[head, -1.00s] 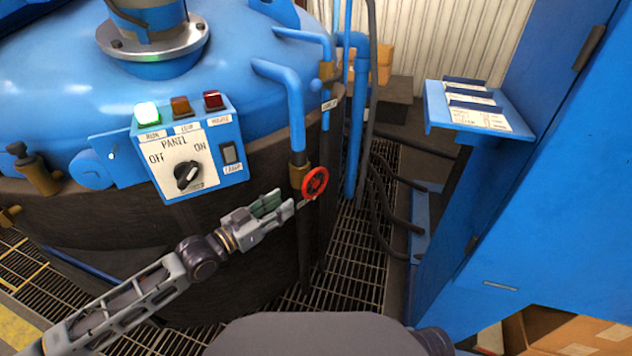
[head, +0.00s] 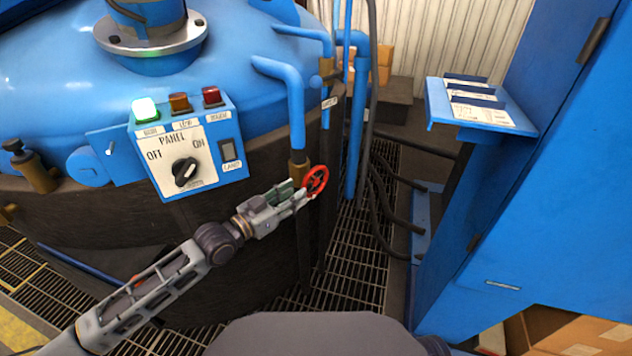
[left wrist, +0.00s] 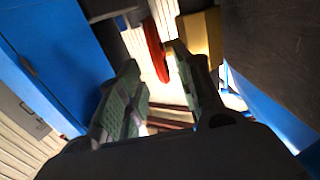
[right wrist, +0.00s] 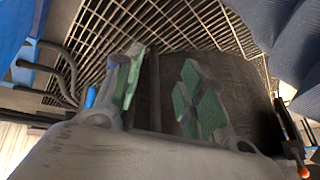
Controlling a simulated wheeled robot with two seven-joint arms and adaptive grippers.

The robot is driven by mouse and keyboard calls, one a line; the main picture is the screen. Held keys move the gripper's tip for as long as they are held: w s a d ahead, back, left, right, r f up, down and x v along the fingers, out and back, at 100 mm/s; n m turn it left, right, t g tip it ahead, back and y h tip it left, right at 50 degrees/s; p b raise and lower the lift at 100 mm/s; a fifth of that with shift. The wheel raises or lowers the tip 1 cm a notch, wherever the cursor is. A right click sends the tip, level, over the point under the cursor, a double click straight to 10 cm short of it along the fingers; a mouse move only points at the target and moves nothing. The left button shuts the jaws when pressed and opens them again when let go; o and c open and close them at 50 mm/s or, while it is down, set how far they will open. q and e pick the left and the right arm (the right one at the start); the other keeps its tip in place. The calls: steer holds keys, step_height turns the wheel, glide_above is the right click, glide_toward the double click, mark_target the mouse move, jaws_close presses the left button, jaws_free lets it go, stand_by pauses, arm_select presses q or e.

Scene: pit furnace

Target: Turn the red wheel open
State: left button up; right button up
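The red wheel (head: 315,181) is a small spoked handwheel on a brass valve (head: 298,171) at the foot of a blue pipe, right of the panel. My left gripper (head: 297,197) is at the wheel's left and lower side, its fingertips close to the rim. In the left wrist view its fingers (left wrist: 158,85) are apart, and the wheel (left wrist: 155,50) shows edge-on between their tips, nearer the right finger. Whether a finger touches it I cannot tell. My right gripper (right wrist: 163,78) shows only in its own wrist view, open and empty above the floor grating.
The furnace's control panel (head: 184,162) with a knob and lamps stands left of the wheel. Black hoses (head: 385,205) hang to the right. A blue cabinet (head: 540,220) with a document shelf (head: 478,107) fills the right side. Grating (head: 345,260) covers the floor.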

mark_target(316, 179)
arm_select(q)
steer(key=b+x, duration=0.1)
steer(key=x, duration=0.4)
steer(key=shift+w, duration=0.1)
steer(key=shift+b+x, duration=0.4)
steer(key=shift+x, duration=0.4)
steer(key=shift+b+x, duration=0.3)
steer(key=shift+x, duration=0.7)
steer(key=shift+w+d, duration=0.1)
steer(key=shift+d, duration=0.1)
arm_select(e)
steer(key=shift+t+y, duration=0.4)
steer(key=shift+t, duration=0.1)
steer(key=f, duration=0.2)
steer(key=a+f, duration=0.1)
steer(key=f, duration=0.2)
steer(key=shift+f, duration=0.3)
arm_select(q)
jaws_close()
arm_select(e)
steer(key=shift+r, duration=0.2)
